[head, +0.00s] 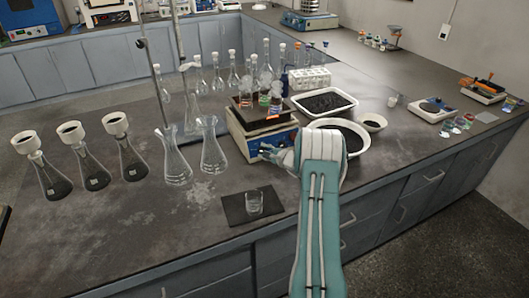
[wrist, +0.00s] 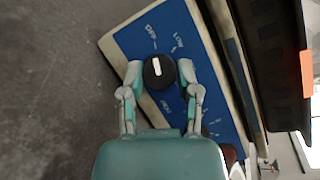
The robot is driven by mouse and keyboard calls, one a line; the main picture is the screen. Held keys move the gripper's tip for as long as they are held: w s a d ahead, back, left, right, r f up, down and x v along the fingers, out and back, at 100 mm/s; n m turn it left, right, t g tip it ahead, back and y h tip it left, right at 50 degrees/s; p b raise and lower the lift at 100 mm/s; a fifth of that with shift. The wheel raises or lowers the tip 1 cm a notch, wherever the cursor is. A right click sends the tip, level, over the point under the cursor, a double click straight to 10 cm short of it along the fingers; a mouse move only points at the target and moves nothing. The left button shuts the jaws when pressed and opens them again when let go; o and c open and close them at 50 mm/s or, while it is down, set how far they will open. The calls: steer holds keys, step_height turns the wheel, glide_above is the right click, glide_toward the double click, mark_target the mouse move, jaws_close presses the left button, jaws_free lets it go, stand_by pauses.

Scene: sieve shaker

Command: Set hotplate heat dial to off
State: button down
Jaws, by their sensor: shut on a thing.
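The hotplate (head: 236,121) stands near the front middle of the bench, with beakers on its dark top. Its blue front panel (wrist: 190,50) fills much of the wrist view. The black heat dial (wrist: 160,72) on that panel has a white pointer mark and printed labels around it, too blurred to read fully. My gripper (wrist: 160,75) has one finger on each side of the dial and is shut on it. In the head view my gripper (head: 270,151) is at the hotplate's front, and the dial itself is hidden there.
White trays of dark granules (head: 324,102) stand right of the hotplate. Two empty flasks (head: 212,150) stand close on its left. A glass beaker (head: 254,202) sits on a dark mat near the bench's front edge.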

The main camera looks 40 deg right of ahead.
steer(key=shift+a+n, duration=0.15)
steer(key=shift+n, duration=0.25)
steer(key=shift+c, duration=1.7)
jaws_free()
steer(key=shift+w+f, duration=0.1)
steer(key=shift+s, duration=0.2)
steer(key=v, duration=1.1)
steer(key=shift+s, duration=0.25)
steer(key=shift+d, duration=0.25)
